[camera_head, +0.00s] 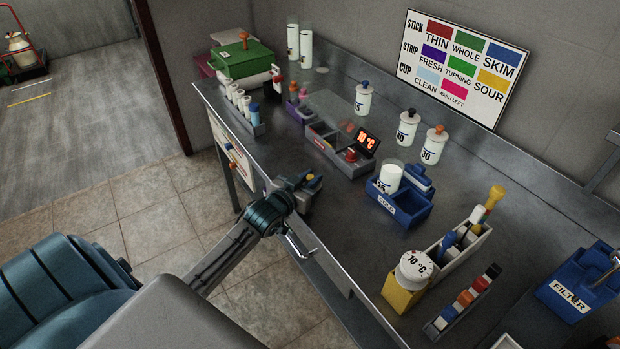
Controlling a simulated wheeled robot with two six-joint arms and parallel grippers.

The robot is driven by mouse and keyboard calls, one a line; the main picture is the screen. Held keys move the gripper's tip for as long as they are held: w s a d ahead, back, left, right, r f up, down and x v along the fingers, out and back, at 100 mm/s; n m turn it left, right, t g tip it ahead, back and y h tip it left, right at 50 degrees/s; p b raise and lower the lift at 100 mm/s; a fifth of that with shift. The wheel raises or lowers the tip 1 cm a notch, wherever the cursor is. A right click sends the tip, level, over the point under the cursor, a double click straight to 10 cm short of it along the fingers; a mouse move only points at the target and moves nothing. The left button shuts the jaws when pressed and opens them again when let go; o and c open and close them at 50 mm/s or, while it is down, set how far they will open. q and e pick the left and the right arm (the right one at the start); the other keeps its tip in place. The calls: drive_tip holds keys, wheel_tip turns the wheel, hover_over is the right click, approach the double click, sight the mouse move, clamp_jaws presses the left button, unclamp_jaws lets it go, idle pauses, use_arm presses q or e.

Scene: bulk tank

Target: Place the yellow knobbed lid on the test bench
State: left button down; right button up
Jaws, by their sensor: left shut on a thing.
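My left gripper (306,192) reaches in from the lower left, over the front edge of the test bench (345,225). The test bench is a long grey metal table running from upper left to lower right. My right gripper is not in view.
A blue caddy (408,210) with a white jar (390,177) is to the right. White jars with coloured knobs stand at the back. A yellow-based 10 °C timer (404,292) sits near the front edge. Bare metal lies between gripper and caddy.

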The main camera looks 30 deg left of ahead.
use_arm(q)
drive_tip(key=shift+f, duration=0.1)
drive_tip(key=c, duration=1.3)
unclamp_jaws()
drive_tip(key=shift+s, duration=0.3)
drive_tip(key=s+r+b, duration=0.1)
drive_tip(key=s+r, duration=0.1)
drive_tip(key=s, duration=0.9)
drive_tip(key=shift+s, duration=0.15)
drive_tip(key=shift+a, duration=0.1)
